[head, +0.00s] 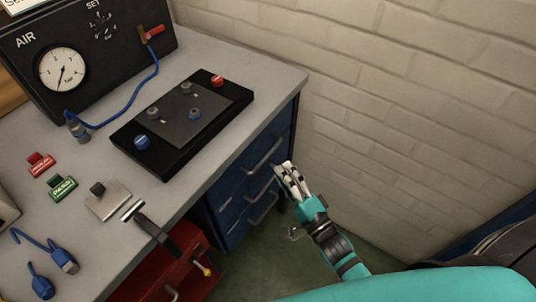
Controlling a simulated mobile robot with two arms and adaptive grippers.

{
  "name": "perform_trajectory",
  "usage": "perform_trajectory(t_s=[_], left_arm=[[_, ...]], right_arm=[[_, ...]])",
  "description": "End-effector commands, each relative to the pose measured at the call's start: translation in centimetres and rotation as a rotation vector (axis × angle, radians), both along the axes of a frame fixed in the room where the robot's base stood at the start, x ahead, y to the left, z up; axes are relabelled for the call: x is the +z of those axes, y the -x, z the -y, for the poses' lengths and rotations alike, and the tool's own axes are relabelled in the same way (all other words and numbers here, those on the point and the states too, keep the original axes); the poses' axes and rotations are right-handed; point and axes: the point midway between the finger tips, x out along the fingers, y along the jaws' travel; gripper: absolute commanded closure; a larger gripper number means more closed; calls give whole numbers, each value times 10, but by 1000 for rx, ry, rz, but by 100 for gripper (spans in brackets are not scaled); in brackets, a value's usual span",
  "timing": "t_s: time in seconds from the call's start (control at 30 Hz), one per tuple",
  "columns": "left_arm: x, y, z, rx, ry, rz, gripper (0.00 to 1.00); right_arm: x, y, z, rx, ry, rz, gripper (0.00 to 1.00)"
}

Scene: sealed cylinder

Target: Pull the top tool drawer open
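The blue drawer unit (229,196) sits under the bench's right end, its stacked drawers looking closed. The top drawer has a pale bar handle (264,156); lower handles show beneath it. My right gripper (283,168), with pale fingers and a teal wrist, is just right of the drawer fronts, its fingertips near the right end of the top handles. I cannot tell whether it touches a handle. Its fingers appear close together, but the gap is unclear, and nothing is visibly held. My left gripper is out of view.
The grey bench (285,75) carries a black air gauge box (100,50), a black fixture plate (235,93), red (40,164) and green (62,188) tags and a black-handled tool (152,228). A red toolbox (190,272) stands below. A brick wall (400,110) bounds the right.

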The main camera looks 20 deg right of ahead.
Motion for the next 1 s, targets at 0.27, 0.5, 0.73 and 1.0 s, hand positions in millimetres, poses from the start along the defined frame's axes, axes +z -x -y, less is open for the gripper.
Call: perform_trajectory(t_s=[0.27,0.5,0.73,1.0], left_arm=[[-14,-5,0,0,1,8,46],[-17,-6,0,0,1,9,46],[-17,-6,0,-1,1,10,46],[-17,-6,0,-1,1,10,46]], right_arm=[[8,-52,-14,0,-1,3,66],[12,-72,-20,0,1,-2,66],[13,-73,-20,0,1,-2,66],[12,-73,-20,0,1,-2,92]])
